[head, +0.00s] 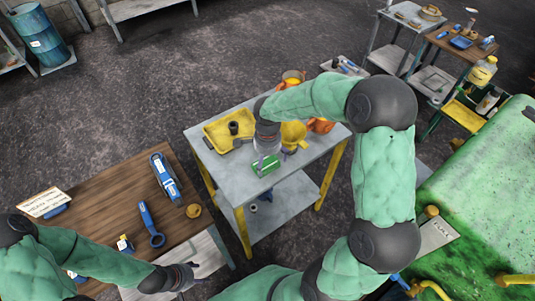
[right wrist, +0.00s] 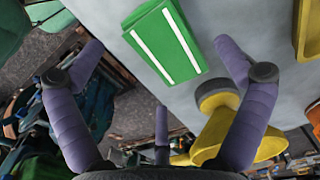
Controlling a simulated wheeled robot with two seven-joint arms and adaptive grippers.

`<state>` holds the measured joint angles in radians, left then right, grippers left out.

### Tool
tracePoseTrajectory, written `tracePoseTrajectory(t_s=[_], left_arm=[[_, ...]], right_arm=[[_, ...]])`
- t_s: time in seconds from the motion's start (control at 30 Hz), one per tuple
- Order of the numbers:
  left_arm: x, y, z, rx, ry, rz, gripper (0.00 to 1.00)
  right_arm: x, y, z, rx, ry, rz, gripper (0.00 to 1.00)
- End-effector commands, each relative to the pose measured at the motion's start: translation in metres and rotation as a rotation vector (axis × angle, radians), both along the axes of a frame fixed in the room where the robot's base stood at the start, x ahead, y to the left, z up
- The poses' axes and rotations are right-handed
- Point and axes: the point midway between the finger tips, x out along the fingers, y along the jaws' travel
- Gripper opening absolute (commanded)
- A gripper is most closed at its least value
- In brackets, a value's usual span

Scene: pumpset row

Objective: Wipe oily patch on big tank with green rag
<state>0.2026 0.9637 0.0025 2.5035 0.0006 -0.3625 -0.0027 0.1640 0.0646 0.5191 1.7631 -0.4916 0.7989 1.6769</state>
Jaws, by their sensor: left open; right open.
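The green rag (head: 265,166) lies folded on the grey table near its front edge. In the right wrist view it is a green cloth with two white stripes (right wrist: 165,42). My right gripper (head: 271,158) is open just above the rag, which shows between its spread fingers in the right wrist view; I cannot tell whether they touch. My left gripper (head: 192,277) is open and empty over the lower end of the wooden bench. A large green tank-like body (head: 485,195) at the right has darker blotches on top; I cannot tell which is the oily patch.
The grey table (head: 225,180) also holds a yellow tray (head: 218,132), a yellow funnel (head: 293,133) and orange items. The wooden bench (head: 120,192) holds blue tools. Yellow pipes (head: 515,279) stand by the green body.

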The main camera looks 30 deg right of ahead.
Motion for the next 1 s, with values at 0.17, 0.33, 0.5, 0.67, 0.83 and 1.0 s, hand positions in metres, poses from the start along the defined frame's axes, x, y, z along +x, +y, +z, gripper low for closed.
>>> tracePoseTrajectory(t_s=[0.17,0.33,0.5,0.67,0.83,1.0], left_arm=[[0.000,0.000,-0.009,0.000,0.000,0.000,0.57],[0.000,0.000,-0.011,0.000,0.000,0.000,0.57],[0.000,0.000,-0.011,0.000,0.000,0.000,0.57],[0.000,0.000,-0.011,0.000,0.000,0.000,0.57],[0.000,0.000,-0.011,0.000,0.000,0.000,0.57],[0.000,0.000,-0.011,0.000,0.000,0.000,0.57]], right_arm=[[0.000,0.000,-0.021,0.000,0.001,0.002,1.00],[0.000,0.000,-0.028,0.000,0.000,0.001,1.00],[0.000,0.000,-0.028,0.000,-0.001,0.001,1.00],[0.000,0.000,-0.028,0.000,-0.001,0.001,0.86],[0.000,0.000,-0.028,0.000,-0.001,0.001,0.44],[0.000,0.000,-0.028,0.000,0.000,0.001,0.51]])
